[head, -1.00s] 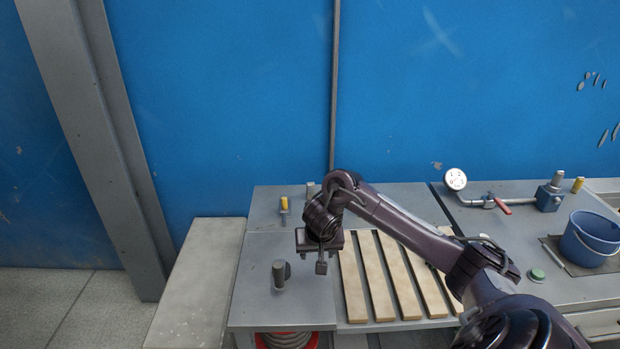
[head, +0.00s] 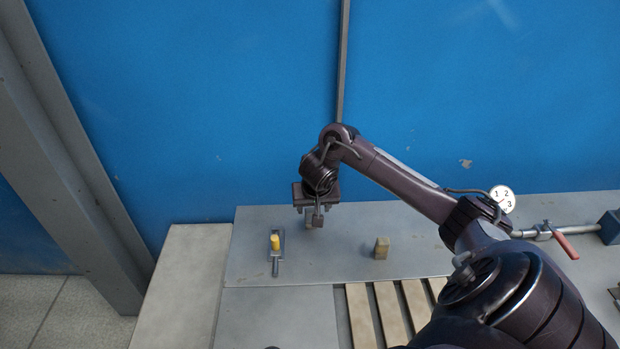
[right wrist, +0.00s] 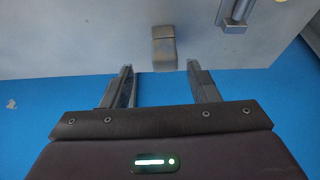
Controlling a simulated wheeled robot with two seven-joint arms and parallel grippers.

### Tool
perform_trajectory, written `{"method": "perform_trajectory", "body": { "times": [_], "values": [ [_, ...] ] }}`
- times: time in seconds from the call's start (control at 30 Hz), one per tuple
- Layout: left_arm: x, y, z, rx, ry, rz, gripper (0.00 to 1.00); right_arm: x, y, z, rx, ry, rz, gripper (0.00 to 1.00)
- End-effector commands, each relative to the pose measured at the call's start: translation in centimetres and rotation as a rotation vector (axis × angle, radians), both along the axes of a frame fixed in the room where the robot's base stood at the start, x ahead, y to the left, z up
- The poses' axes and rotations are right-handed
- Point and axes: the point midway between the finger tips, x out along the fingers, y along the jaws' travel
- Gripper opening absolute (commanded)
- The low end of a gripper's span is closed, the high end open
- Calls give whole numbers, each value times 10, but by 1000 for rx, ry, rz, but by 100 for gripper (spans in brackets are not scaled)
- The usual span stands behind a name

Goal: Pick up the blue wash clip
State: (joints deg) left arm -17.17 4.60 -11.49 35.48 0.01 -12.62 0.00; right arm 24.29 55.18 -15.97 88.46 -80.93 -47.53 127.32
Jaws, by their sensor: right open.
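I cannot make out anything blue and clip-like in either view. My right gripper (head: 314,222) hangs over the rear part of the grey bench, close to the blue wall. Its two fingers (right wrist: 161,72) are apart in the right wrist view, with nothing held. A small grey-tan block (right wrist: 164,48) stands on the bench just beyond the fingertips, in line with the gap. In the head view the gripper mostly hides that block. My left gripper is not in view.
A yellow-topped piece on a metal bracket (head: 275,243) lies to the left of the gripper. A small tan block (head: 381,247) stands to the right. Pale slats (head: 388,308) lie in front. A gauge (head: 502,198) and a red-handled valve (head: 565,246) are farther right.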

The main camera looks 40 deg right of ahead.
Motion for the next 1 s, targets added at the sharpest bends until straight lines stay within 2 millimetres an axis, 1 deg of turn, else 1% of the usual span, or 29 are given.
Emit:
{"method": "perform_trajectory", "body": {
  "times": [0.03,0.17,0.27,0.4,0.5,0.67,0.8,0.87,1.0],
  "values": [
    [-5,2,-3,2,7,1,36,1,-1,-7,1,3,-1,55],
    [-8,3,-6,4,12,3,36,6,-4,-21,1,2,-1,55],
    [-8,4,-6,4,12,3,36,10,-5,-32,1,2,-1,55],
    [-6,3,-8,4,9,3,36,18,-6,-53,0,2,-3,55],
    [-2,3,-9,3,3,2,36,22,-9,-63,-1,2,-2,55],
    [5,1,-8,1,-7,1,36,24,-11,-68,-1,0,0,55],
    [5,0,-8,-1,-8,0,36,24,-11,-67,-1,1,0,55],
    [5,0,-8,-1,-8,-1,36,24,-10,-67,-1,1,0,48],
    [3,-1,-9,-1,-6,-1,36,24,-10,-67,-1,1,0,30]
  ]
}}
